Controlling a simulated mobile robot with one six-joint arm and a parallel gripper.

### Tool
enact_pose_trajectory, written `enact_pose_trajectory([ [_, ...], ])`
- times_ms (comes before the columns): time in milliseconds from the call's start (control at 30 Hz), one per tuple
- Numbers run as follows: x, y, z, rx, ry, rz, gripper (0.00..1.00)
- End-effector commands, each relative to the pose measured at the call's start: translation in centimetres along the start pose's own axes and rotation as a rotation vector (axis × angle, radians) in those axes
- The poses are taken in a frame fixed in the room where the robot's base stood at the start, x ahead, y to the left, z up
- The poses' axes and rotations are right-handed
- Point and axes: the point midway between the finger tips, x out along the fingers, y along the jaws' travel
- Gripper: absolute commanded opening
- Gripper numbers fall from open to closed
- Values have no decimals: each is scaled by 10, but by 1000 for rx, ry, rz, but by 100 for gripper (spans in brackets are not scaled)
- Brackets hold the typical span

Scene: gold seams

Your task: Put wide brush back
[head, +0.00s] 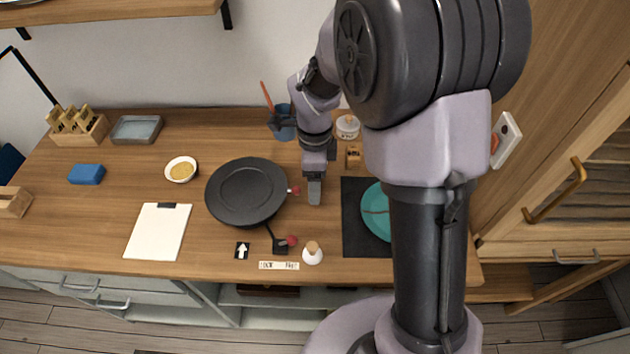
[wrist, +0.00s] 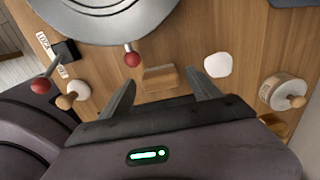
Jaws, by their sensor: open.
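A blue cup (head: 284,124) stands at the back of the counter, partly behind my arm. A thin orange-red handle (head: 266,96) sticks up from it; I cannot tell whether this is the wide brush. My gripper (head: 314,192) points down just right of the black turntable (head: 247,191). In the wrist view my gripper (wrist: 163,82) is open, with nothing held between its fingers. A small wooden block (wrist: 160,77) shows beyond and between the fingertips. In the head view my gripper hides that spot.
A red-knobbed lever (head: 291,241) and a cork-topped bottle (head: 312,255) stand near the front edge. A teal plate (head: 376,213) lies on a dark mat (head: 356,240), partly behind my arm. A lidded jar (head: 347,127) stands at the back.

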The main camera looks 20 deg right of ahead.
Motion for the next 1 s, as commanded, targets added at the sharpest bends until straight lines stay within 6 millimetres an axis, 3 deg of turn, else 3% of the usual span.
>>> enact_pose_trajectory([
  [33, -22, -1, 0, -1, -2, -5, 72],
  [200, -70, -1, 0, 0, -1, -4, 72],
  [467, -111, 6, 0, -54, -13, -22, 72],
  [567, -153, 35, -4, -289, -55, -106, 72],
  [700, -208, 106, -14, -797, -75, -308, 72],
  [833, -224, 163, -21, -1207, -14, -490, 72],
  [900, -224, 181, -23, -1350, 26, -552, 72],
  [1000, -224, 192, -24, -1451, 61, -595, 72],
])
